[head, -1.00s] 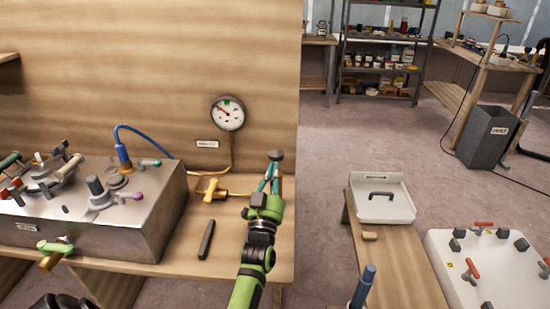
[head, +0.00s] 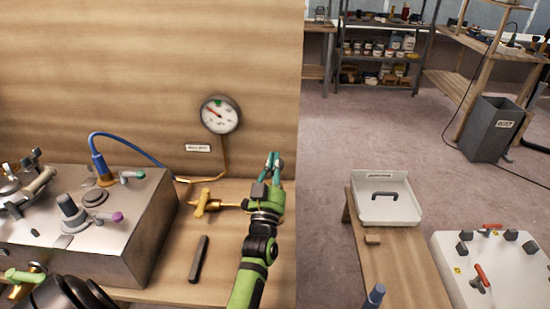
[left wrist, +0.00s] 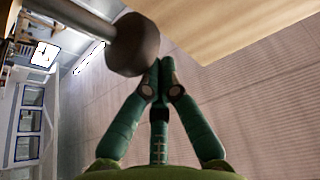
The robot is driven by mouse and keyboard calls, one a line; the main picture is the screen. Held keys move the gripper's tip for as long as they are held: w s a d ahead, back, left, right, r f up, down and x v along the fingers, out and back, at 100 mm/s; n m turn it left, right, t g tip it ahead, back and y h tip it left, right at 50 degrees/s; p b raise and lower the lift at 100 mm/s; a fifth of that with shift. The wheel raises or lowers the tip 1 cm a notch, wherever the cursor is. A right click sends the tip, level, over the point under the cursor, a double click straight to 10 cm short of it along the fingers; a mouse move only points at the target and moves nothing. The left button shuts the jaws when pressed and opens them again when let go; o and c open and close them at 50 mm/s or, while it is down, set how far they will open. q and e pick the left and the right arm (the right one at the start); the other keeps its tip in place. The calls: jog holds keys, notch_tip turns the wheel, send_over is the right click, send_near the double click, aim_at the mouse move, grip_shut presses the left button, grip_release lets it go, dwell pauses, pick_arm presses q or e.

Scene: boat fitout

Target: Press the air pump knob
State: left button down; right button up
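In the left wrist view, a dark, faceted knob (left wrist: 135,45) on a thick metal rod stands at the upper left, close beside the fingertips; it looks like the air pump knob. I cannot tell whether the fingers touch it. My left gripper (head: 271,157) is over the right end of the wooden bench in the head view, its teal fingers pointing up and away. In the left wrist view my left gripper (left wrist: 164,68) has its fingertips together with nothing between them. In the head view I cannot make out the knob clearly. My right gripper is not in view.
A pressure gauge (head: 220,114) hangs on the wooden panel, with a yellow valve (head: 204,203) below. A metal box (head: 150,218) with several knobs stands left. A dark bar (head: 199,259) lies on the bench. A white tray (head: 390,211) sits right. Open floor lies beyond.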

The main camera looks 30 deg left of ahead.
pick_arm(q)
notch_tip(320, 180, down, 5)
jog(key=b, duration=0.3)
jog(key=shift+d+f, duration=0.15)
jog(key=shift+f, duration=0.05)
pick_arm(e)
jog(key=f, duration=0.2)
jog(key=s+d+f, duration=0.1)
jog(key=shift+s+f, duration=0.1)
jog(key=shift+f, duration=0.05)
